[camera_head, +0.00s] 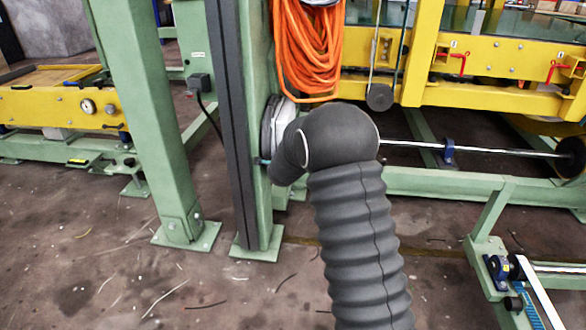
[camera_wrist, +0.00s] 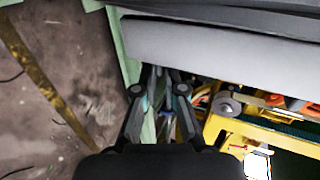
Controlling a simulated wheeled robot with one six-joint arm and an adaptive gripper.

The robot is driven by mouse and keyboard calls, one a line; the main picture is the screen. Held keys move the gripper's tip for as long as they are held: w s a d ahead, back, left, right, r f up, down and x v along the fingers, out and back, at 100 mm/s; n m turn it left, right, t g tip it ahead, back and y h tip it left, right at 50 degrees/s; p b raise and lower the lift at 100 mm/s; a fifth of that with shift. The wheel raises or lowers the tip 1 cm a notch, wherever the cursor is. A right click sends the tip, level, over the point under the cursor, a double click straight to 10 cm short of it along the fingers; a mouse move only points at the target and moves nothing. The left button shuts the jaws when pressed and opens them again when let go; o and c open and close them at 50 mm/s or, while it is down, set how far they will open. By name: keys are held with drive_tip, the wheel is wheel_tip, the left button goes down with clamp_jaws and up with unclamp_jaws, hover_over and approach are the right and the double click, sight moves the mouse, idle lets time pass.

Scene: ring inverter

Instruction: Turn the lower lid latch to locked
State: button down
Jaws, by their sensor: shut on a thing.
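My gripper (camera_wrist: 157,84) shows in the wrist view, with its two dark fingers drawn together at the lower edge of a long grey panel (camera_wrist: 220,38). It is shut on a small part, most likely the lower lid latch, which the fingers and the panel edge largely hide. I cannot tell which way the latch is turned.
A green post (camera_head: 225,90) with a dark strip stands close to my arm. An orange cable coil (camera_head: 305,50) hangs above it. A yellow beam (camera_head: 500,57) with red handles is at right. Bare floor (camera_head: 110,250) is open at lower left.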

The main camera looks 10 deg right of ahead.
drive_tip(key=shift+s+a+f+t+h+b, duration=0.1)
drive_tip(key=shift+f+t+h, duration=0.15)
drive_tip(key=shift+t, duration=0.5)
drive_tip(key=shift+d+f+t+h+b, duration=0.1)
drive_tip(key=shift+t+h, duration=0.2)
drive_tip(key=shift+t, duration=0.5)
drive_tip(key=shift+s+a+f+t+h+b, duration=0.1)
drive_tip(key=shift+f+t+h, duration=0.15)
drive_tip(key=shift+t, duration=0.5)
drive_tip(key=c, duration=1.3)
unclamp_jaws()
drive_tip(key=shift+w, duration=0.1)
drive_tip(key=shift+o, duration=0.2)
drive_tip(key=v, duration=1.2)
drive_tip(key=shift+f, duration=0.1)
